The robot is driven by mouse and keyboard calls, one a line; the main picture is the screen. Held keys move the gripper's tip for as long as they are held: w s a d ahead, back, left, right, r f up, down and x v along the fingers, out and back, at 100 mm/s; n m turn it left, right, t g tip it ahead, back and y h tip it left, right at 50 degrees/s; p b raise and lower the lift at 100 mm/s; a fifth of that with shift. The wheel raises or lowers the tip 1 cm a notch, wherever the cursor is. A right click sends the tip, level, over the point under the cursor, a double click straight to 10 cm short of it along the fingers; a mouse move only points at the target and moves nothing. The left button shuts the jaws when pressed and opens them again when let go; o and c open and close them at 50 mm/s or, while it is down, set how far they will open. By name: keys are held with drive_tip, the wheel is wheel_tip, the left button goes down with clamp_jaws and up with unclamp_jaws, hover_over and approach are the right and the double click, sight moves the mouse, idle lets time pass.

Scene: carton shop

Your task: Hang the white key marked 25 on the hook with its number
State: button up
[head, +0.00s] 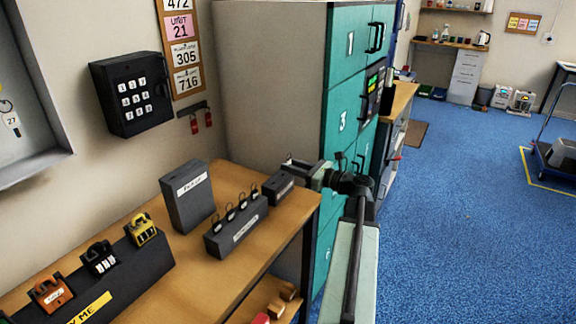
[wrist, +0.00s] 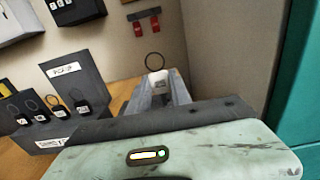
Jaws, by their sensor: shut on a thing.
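My gripper (wrist: 160,92) is shut on a white key tag (wrist: 158,77) in the wrist view. Its dark ring (wrist: 154,61) stands up above the fingers. Its marking is too small to read. In the head view my gripper (head: 308,172) is at the right end of the wooden bench, close to a small dark block (head: 279,187); I cannot tell whether they touch. At the far left, an open grey wall cabinet (head: 40,165) shows a white tag marked 27 (head: 11,121) hanging inside. The rest of its inside is out of view, and no hook marked 25 shows.
The wooden bench (head: 264,262) carries a dark upright box (head: 188,196), a rack of black key tags (head: 236,226) and a padlock stand (head: 130,275). A keypad box (head: 131,92) and red tags (head: 201,121) are on the wall. Teal lockers (head: 343,100) stand beyond; blue floor (head: 470,220) is open at right.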

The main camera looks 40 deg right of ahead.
drive_tip(key=v, duration=0.6)
drive_tip(key=shift+s, duration=0.35)
drive_tip(key=shift+s, duration=0.1)
idle(1.2)
